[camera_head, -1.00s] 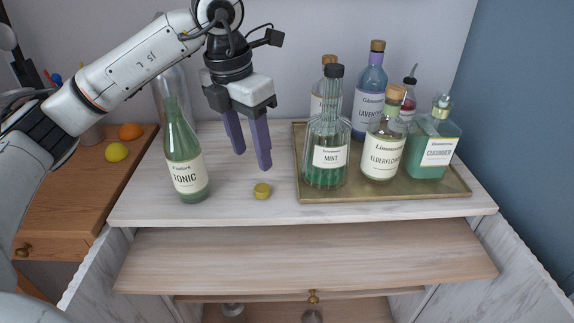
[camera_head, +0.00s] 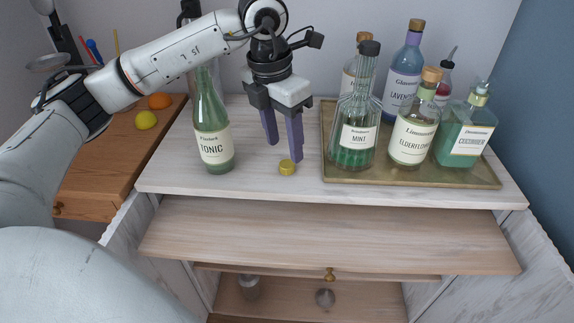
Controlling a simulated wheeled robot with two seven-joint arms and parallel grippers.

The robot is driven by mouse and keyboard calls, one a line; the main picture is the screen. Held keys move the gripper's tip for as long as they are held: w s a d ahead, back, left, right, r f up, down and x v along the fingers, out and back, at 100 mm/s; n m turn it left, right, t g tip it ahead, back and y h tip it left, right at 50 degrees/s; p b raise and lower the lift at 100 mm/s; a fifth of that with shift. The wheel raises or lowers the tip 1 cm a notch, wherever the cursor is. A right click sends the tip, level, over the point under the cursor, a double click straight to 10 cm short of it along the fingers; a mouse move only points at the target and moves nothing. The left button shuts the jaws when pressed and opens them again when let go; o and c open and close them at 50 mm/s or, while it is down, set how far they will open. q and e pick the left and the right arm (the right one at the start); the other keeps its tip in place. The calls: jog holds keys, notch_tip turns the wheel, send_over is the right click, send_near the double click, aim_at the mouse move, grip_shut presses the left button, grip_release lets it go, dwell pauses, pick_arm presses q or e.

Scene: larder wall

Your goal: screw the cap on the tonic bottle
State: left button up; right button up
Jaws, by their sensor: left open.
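The green tonic bottle (camera_head: 214,130) stands upright on the pale cabinet top, left of centre. Its label reads TONIC; its neck top is partly hidden behind my left arm. A small yellow-gold cap (camera_head: 287,167) lies on the cabinet top to the right of the bottle, near the front edge. My left gripper (camera_head: 283,151) points down with its two purple fingers apart and empty. Its fingertips are just behind and above the cap; I cannot tell how far above. My right gripper is not in view.
A brass tray (camera_head: 467,178) on the right holds several bottles, including mint (camera_head: 355,140), elderflower (camera_head: 412,130) and cucumber (camera_head: 466,135). A pulled-out shelf (camera_head: 330,235) sits below the cabinet top. Lemon (camera_head: 146,120) and orange (camera_head: 160,101) lie on the wooden counter at left.

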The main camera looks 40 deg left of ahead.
aim_at(287, 164)
pick_arm(q)
jog(key=f, duration=0.5)
jog(key=shift+w+f+p, duration=0.1)
jog(key=shift+w+p, duration=0.2)
jog(key=shift+w, duration=0.1)
jog(key=c, duration=1.1)
notch_tip(287, 164, up, 10)
jog(key=shift+r, duration=0.1)
